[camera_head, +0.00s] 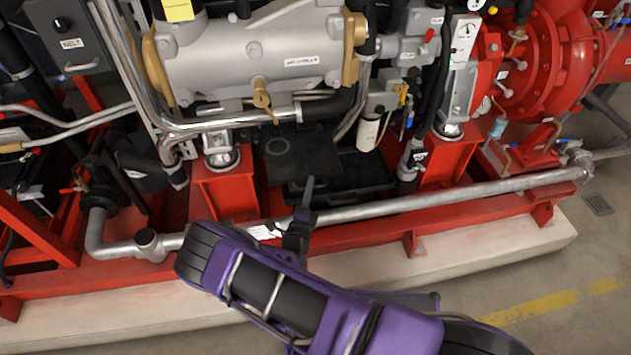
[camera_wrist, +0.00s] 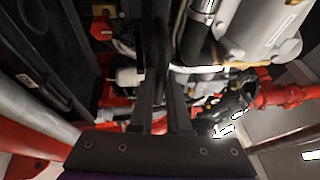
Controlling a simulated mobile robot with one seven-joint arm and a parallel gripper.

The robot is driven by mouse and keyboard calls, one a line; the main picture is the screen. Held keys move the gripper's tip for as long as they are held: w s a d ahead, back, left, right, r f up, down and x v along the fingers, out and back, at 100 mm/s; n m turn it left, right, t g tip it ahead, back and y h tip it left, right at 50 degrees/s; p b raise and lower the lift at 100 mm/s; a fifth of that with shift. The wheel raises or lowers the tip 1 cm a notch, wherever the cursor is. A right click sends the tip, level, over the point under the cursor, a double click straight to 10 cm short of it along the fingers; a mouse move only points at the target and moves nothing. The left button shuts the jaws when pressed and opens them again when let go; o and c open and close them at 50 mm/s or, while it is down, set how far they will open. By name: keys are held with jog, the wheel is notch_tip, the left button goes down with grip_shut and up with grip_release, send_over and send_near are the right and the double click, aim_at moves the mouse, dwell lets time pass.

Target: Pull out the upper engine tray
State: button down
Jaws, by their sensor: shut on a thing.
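The upper engine tray (camera_head: 305,152) is a flat black tray with a ring mark on it, low under the engine between two red supports in the head view. A second black tray (camera_head: 345,187) shows just below it and sticks out to its right. My gripper (camera_head: 308,183) reaches over the silver pipe from the front and is shut at the upper tray's front edge. In the wrist view the dark fingers of my gripper (camera_wrist: 161,70) come together. The exact point of contact is hidden. A black tray with a handle shows at the left there.
A silver pipe (camera_head: 405,205) runs along the red frame in front of the trays, under my gripper. Red supports stand left (camera_head: 227,190) and right (camera_head: 447,160). A white filter (camera_head: 368,133) hangs right of the upper tray. The floor at the right is clear.

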jog(key=s+d+p, duration=0.1)
jog(key=s+d, duration=0.1)
jog(key=s, duration=0.5)
jog(key=shift+w, duration=0.1)
jog(key=c, duration=0.9)
grip_release()
jog(key=v, duration=1.7)
jog(key=shift+s+b, duration=0.25)
jog(key=shift+b, duration=0.05)
